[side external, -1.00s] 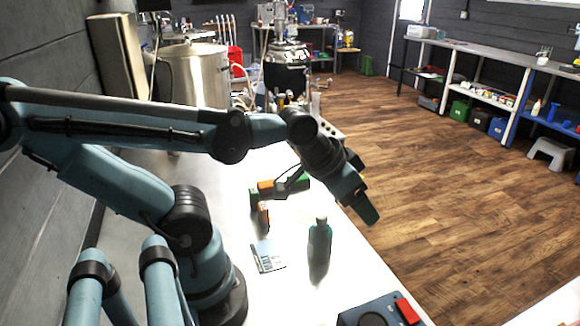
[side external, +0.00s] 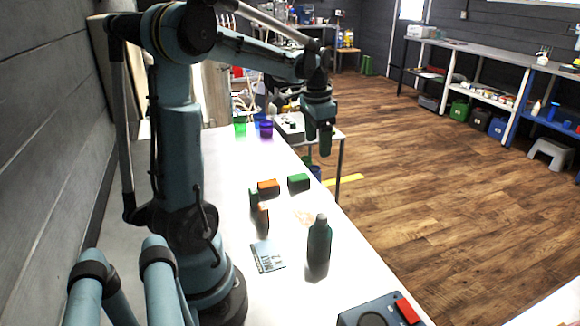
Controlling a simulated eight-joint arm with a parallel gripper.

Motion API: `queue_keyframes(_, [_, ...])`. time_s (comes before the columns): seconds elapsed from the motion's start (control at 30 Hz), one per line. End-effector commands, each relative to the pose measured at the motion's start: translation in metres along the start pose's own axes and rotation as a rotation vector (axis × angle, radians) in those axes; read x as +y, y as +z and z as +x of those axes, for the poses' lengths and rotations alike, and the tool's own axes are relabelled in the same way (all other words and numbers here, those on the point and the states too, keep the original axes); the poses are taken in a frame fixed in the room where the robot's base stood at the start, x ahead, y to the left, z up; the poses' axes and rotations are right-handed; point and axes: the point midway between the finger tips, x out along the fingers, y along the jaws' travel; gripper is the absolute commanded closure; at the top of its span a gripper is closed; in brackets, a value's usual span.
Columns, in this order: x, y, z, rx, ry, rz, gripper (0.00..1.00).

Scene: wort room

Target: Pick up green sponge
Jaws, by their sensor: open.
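A green block, likely the green sponge (side external: 299,182), lies on the white table (side external: 290,285) near its right edge. An orange block (side external: 268,186) lies just left of it. My gripper (side external: 318,143) points down, open and empty, up and to the right of the green block. It appears well above table height and near or past the table's right edge. The exact gap between its fingers is hard to see.
A dark green bottle (side external: 319,246) stands upright nearer the camera. A printed card (side external: 267,256) lies left of it. Green (side external: 240,126) and purple (side external: 266,129) cups stand at the table's far end. A box with a red switch (side external: 380,312) is at the front.

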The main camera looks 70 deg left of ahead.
Motion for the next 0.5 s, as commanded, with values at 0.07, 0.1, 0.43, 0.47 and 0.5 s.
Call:
queue_keyframes(0.07, [-0.028,0.007,0.009,-0.039,0.022,-0.008,0.28])
queue_keyframes(0.1, [-0.038,0.01,0.012,-0.054,0.033,-0.006,0.28])
queue_keyframes(0.43, [-0.069,0.026,0.034,-0.103,0.076,0.002,0.28])
queue_keyframes(0.47, [-0.069,0.026,0.037,-0.104,0.076,0.002,0.28])
queue_keyframes(0.5, [-0.068,0.026,0.043,-0.103,0.076,0.002,0.28])
